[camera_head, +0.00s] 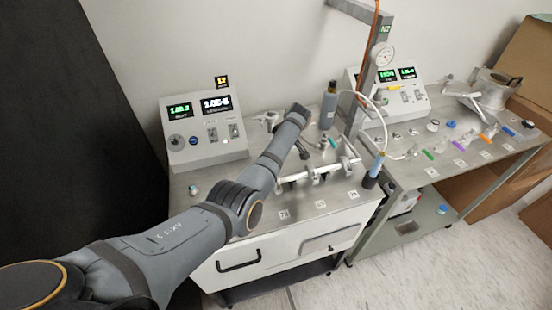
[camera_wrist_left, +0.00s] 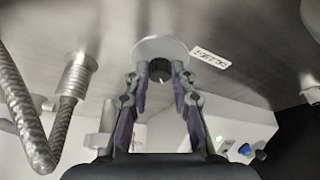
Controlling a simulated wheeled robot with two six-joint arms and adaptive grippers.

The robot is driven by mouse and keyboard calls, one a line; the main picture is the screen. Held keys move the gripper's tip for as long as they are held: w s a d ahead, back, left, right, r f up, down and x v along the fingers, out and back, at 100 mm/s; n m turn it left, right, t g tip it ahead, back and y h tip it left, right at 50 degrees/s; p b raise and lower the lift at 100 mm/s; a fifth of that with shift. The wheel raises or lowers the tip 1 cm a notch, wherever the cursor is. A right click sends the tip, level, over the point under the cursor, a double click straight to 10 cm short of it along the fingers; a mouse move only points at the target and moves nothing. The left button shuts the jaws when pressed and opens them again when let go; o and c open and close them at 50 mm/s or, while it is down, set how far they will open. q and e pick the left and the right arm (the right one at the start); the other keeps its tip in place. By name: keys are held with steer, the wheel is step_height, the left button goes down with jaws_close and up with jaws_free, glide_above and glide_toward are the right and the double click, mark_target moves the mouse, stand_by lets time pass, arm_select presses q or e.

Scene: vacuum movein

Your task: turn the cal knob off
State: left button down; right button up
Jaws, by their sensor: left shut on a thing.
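A black knob (camera_wrist_left: 159,70) with a pale pointer mark sits on a round white disc (camera_wrist_left: 150,48) in the left wrist view. A small white label (camera_wrist_left: 210,57) lies beside it, its print too small and inverted to read surely. My left gripper (camera_wrist_left: 160,79) has its two fingertips at either side of the knob and is shut on it. In the head view my left arm reaches over the bench to the gripper (camera_head: 304,152), whose fingertips and the knob are hard to make out there. My right gripper is not in view.
A control box (camera_head: 206,131) with lit displays stands at the bench's back left. A braided metal hose (camera_wrist_left: 25,115) runs close by the gripper. A dark bottle (camera_head: 329,108), white tube and glass manifold (camera_head: 318,172) crowd the bench right of my arm.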

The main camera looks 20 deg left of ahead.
arm_select(q)
steer(key=shift+n+b, duration=0.5)
steer(key=shift+b, duration=0.05)
steer(key=c, duration=1.1)
jaws_free()
steer(key=v, duration=1.2)
steer(key=shift+w+d, duration=0.1)
steer(key=shift+w, duration=0.15)
